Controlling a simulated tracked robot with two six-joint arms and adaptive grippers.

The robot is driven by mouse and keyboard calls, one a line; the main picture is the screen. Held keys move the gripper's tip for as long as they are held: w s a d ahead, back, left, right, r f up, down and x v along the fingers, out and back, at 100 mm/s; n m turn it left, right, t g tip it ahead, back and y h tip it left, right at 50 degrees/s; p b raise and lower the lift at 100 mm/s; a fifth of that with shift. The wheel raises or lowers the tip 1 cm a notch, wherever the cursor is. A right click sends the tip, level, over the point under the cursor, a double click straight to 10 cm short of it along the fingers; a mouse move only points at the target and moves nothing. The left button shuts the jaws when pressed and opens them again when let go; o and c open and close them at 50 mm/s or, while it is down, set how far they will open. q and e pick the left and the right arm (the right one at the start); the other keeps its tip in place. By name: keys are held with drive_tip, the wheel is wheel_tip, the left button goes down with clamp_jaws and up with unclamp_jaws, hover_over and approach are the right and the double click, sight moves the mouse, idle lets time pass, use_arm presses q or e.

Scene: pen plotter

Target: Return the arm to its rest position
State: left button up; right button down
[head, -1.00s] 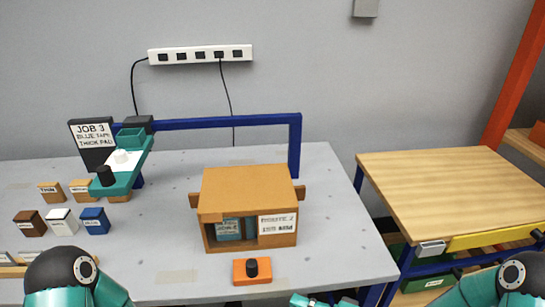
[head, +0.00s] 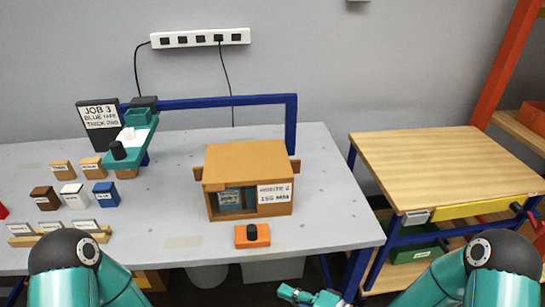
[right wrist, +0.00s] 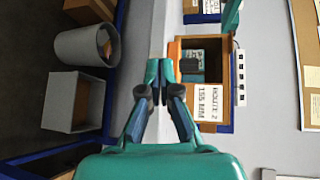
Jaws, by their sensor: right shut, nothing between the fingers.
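My right gripper (head: 308,297) shows at the bottom edge of the head view, in front of the grey table's front edge. In the right wrist view its fingers (right wrist: 159,72) are together with nothing between them. The gripper is apart from the wooden box (head: 248,166) and the orange button block (head: 253,236). My right arm (head: 478,275) comes in at the lower right. My left arm (head: 75,275) shows at the lower left; its gripper is out of view.
The plotter (head: 130,148) with a JOB 3 sign (head: 98,117) stands at the table's back left. Several small coloured blocks (head: 73,195) lie before it. A wooden-topped bench (head: 440,170) stands to the right. Bins (right wrist: 86,45) stand below the table.

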drive_tip(key=s+d+f+g+h+p, duration=0.1)
drive_tip(key=s+d+f+h, duration=0.15)
drive_tip(key=f, duration=0.25)
drive_tip(key=s+d+f+g+h, duration=0.1)
drive_tip(key=f+h, duration=0.3)
drive_tip(key=f, duration=0.2)
drive_tip(key=s+d+f+n+g+h, duration=0.1)
drive_tip(key=s+d+f+n+g, duration=0.1)
drive_tip(key=s, duration=0.3)
drive_tip(key=s+d+f+n+g+h, duration=0.2)
drive_tip(key=s+d+f+n+g, duration=0.1)
drive_tip(key=s, duration=0.3)
drive_tip(key=shift+g, duration=0.4)
drive_tip(key=shift+s+a+f, duration=0.1)
